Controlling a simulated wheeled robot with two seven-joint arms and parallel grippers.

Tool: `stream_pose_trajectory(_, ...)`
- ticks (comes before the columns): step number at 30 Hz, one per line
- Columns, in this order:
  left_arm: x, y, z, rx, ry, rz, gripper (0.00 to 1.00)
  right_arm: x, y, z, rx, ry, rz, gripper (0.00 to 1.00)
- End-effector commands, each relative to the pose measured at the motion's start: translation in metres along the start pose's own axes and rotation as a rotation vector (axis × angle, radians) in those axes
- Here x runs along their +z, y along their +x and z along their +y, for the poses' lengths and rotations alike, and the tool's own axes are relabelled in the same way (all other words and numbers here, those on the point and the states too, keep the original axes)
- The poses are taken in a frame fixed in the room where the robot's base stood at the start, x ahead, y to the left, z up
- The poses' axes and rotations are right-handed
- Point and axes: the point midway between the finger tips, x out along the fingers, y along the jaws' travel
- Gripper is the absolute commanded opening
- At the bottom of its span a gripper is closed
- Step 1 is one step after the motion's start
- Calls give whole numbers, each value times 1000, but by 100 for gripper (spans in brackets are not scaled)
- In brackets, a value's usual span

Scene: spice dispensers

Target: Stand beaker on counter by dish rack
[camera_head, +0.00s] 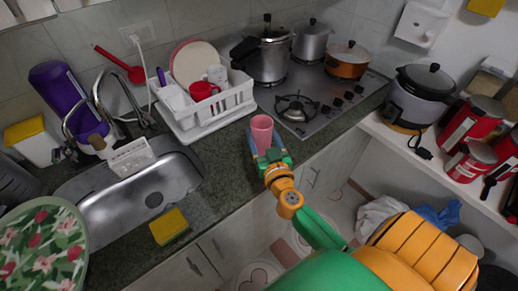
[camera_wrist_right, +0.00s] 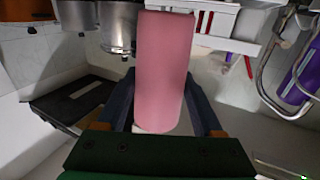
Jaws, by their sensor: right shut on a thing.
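The pink beaker (camera_head: 262,131) is in my right gripper (camera_head: 268,153), just right of the white dish rack (camera_head: 214,121) and in front of the stove. It looks about upright, mouth up. In the right wrist view the beaker (camera_wrist_right: 163,75) sits between the two fingers of my right gripper (camera_wrist_right: 163,115), which is shut on it. I cannot tell whether its base touches the dark counter (camera_head: 222,172). The rack also shows in the wrist view (camera_wrist_right: 228,22). My left gripper is not in view.
The rack holds plates and a red mug (camera_head: 202,91). The stove (camera_head: 318,100) with pots lies behind right. The sink (camera_head: 125,195) with its faucet is left, with a yellow sponge (camera_head: 169,226) at its front edge. Bare counter lies between sink and gripper.

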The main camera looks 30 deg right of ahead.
Motion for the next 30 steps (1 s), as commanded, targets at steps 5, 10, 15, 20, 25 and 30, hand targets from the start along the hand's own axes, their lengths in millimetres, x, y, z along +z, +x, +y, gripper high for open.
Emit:
stream_pose_trajectory(5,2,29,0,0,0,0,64,30,21,1,1,0,2,13)
stream_pose_trajectory(10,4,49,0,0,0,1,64,52,30,2,0,0,0,13)
stream_pose_trajectory(15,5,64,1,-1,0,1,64,68,29,2,0,0,1,13)
stream_pose_trajectory(20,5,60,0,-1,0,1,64,65,29,2,0,-1,1,13)
stream_pose_trajectory(25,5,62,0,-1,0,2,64,67,29,2,0,-2,1,82)
stream_pose_trajectory(30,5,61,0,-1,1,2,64,67,29,2,0,-2,1,98)
